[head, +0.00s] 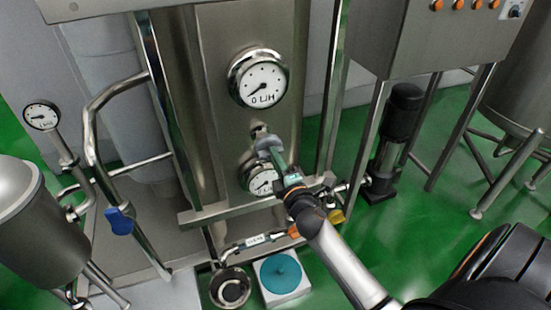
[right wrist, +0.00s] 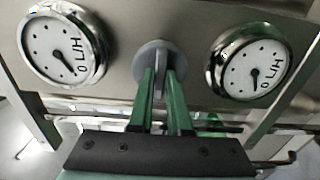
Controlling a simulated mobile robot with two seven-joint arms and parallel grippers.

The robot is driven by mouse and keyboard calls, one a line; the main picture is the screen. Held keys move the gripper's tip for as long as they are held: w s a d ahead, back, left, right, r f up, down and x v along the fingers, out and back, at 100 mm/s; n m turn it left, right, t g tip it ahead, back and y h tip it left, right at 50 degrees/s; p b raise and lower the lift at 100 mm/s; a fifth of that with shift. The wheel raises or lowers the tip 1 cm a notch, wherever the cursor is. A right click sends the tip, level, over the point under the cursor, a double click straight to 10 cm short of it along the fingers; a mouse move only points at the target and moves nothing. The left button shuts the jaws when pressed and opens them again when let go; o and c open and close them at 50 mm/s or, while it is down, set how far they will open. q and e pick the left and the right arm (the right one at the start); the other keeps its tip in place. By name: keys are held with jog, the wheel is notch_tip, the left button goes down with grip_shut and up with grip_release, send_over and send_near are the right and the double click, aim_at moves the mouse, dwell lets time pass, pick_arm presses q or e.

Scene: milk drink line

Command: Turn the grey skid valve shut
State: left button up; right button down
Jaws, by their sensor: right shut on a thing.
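The grey skid valve (head: 265,142) is on the steel panel between two round dial gauges. My right gripper (head: 277,158) reaches up to it from the lower right. In the right wrist view, the valve's round grey top (right wrist: 152,50) shows beyond the fingertips. The two green fingers of my right gripper (right wrist: 164,84) are shut on its narrow grey handle, one on each side. The fingers hide part of the handle, and I cannot tell the valve's exact setting. My left gripper is not in view.
The upper gauge (head: 258,80) is clear; my gripper partly covers the lower gauge (head: 260,180). A steel rail (head: 225,208) crosses below. A blue handle (head: 120,220) is on the left pipe, a yellow one (head: 336,215) near my wrist. A black pump (head: 400,125) stands right.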

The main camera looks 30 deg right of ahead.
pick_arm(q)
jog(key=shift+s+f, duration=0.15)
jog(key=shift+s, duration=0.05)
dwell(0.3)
pick_arm(e)
jog(key=c, duration=0.9)
grip_release()
jog(key=shift+o, duration=0.2)
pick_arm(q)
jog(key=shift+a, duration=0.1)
